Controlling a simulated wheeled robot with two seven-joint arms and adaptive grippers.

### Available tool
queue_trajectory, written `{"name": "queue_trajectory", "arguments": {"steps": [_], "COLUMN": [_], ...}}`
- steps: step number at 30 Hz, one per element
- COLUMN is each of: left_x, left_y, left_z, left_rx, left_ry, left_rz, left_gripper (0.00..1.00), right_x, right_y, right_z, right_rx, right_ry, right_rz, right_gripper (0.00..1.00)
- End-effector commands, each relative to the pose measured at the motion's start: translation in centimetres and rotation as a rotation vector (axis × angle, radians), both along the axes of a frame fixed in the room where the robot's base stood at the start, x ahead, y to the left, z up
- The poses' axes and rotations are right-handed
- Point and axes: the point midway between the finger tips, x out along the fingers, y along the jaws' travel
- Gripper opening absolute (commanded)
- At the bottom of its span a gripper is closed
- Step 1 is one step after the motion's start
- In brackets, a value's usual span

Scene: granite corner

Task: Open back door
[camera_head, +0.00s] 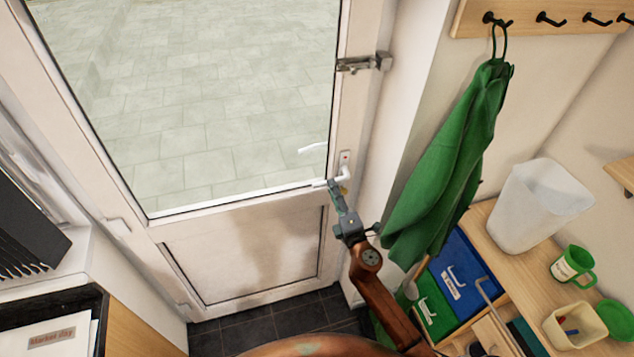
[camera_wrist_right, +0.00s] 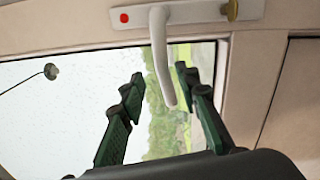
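The back door (camera_head: 240,255) is white, with a large glass pane above a solid lower panel, and it looks closed in its frame. Its white lever handle (camera_head: 343,174) is at the right side; it also shows in the right wrist view (camera_wrist_right: 160,55), hanging from a white plate with a red dot. My right gripper (camera_head: 335,187) is at the handle. In the right wrist view its two dark green fingers (camera_wrist_right: 158,82) are spread, one on each side of the lever, with gaps visible. My left gripper is not in view.
A metal bolt (camera_head: 362,63) sits above the handle; I cannot tell whether it is engaged. A green cloth (camera_head: 450,160) hangs right of the door. A wooden unit with a white bin (camera_head: 535,205) stands right.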

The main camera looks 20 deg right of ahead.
Motion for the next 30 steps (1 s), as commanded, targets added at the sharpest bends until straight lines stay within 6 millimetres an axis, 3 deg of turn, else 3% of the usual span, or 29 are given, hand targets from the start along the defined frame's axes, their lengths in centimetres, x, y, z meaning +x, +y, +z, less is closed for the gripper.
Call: {"name": "queue_trajectory", "arguments": {"steps": [7,18,30], "left_x": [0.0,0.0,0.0], "left_y": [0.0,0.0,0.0], "left_z": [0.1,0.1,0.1], "left_rx": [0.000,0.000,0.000], "left_ry": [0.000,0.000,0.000], "left_rz": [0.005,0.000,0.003], "left_gripper": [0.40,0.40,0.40], "right_x": [3.2,3.9,3.8], "right_y": [0.1,0.3,0.2], "right_z": [0.2,0.2,0.3], "right_rx": [0.000,0.000,0.001], "right_ry": [0.001,0.002,0.001], "right_rz": [0.000,0.001,0.001], "right_gripper": [0.30,0.30,0.03]}}
